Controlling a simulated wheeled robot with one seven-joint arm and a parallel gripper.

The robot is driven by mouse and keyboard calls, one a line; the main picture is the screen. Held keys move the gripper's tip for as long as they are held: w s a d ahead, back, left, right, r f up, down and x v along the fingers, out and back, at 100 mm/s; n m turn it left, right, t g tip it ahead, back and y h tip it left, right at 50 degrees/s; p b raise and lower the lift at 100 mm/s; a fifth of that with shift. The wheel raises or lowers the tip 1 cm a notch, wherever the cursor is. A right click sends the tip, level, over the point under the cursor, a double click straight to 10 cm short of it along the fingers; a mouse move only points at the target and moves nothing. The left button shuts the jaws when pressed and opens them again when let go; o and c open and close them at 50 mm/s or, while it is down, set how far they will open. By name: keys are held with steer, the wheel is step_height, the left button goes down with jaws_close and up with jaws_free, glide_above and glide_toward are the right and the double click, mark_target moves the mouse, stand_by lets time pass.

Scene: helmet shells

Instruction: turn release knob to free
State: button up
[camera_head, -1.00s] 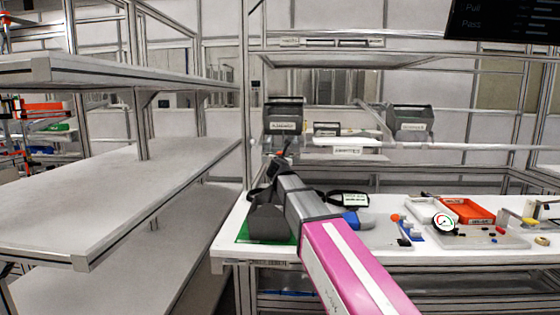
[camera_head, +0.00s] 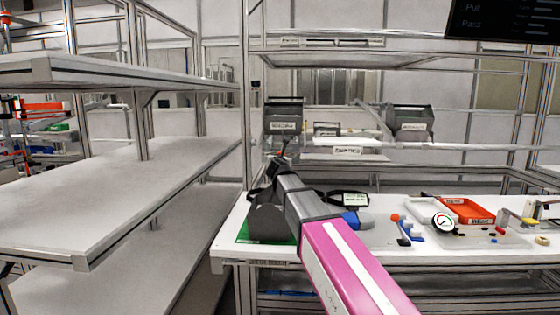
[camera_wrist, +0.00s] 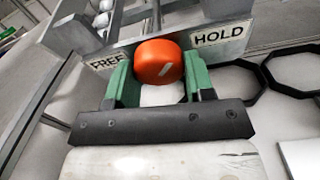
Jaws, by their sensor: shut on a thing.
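The release knob (camera_wrist: 158,61) is a rounded orange-red cap with a short, slanted white mark near its lower right. It sits in front of a grey plate. A FREE label (camera_wrist: 107,57) is on its left and a HOLD label (camera_wrist: 221,35) on its right. My gripper (camera_wrist: 159,82) has its green fingers on both sides of the knob and is shut on it. The mark slants up to the right; I cannot tell which label it points at. In the head view my arm covers the area and the knob cannot be made out.
Black octagonal rings (camera_wrist: 292,70) lie right of the knob. In the head view, a grey bin (camera_head: 412,122) stands on the rear shelf. An orange tray (camera_head: 468,211) and a dial gauge (camera_head: 443,221) stand on the white bench (camera_head: 380,252). The left shelf (camera_head: 90,190) is bare.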

steer(key=shift+d+n+t+h, duration=0.15)
steer(key=shift+n+h, duration=0.5)
steer(key=shift+n, duration=1.6)
steer(key=shift+a+n+t+h, duration=0.15)
steer(key=shift+n+h, duration=0.55)
steer(key=shift+n, duration=1.5)
steer(key=shift+d+n+t+h, duration=0.15)
steer(key=shift+n+h, duration=0.5)
steer(key=shift+n, duration=1.6)
steer(key=shift+r+n, duration=0.1)
steer(key=shift+n, duration=0.3)
steer(key=o, duration=0.9)
steer(key=shift+s, duration=0.2)
steer(key=v, duration=0.9)
steer(key=shift+s+f, duration=0.25)
steer(key=shift+s, duration=0.05)
steer(key=shift+s+a+f, duration=0.1)
steer(key=shift+s+a, duration=0.2)
steer(key=shift+s, duration=0.1)
